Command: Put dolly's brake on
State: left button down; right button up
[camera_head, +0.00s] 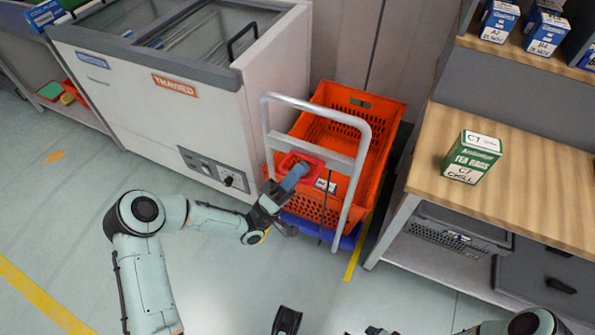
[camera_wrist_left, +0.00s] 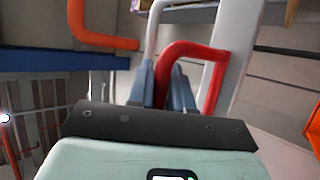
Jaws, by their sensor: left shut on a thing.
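The dolly has a grey tubular push handle (camera_head: 316,107) and a low blue base (camera_head: 318,228), and it stands between the chest freezer and the wooden bench. A red brake bar (camera_head: 317,163) sits on the handle's freezer side, and it also shows in the left wrist view (camera_wrist_left: 200,50). My left gripper (camera_head: 297,176) reaches it from the left and is shut on the red bar. In the wrist view its blue-grey fingers (camera_wrist_left: 163,85) stand on both sides of the bar's end. A dark part at the bottom edge seems to be my right gripper (camera_head: 287,320); its fingers are unclear.
An orange crate (camera_head: 391,125) stands on the dolly. The white chest freezer (camera_head: 150,100) is close on the left. The floor in front is clear.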

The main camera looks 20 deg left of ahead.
dwell(0.5)
pick_arm(q)
jog(key=c, duration=1.1)
grip_release()
jog(key=shift+s, duration=0.1)
jog(key=v, duration=1.3)
jog(key=shift+f, duration=0.15)
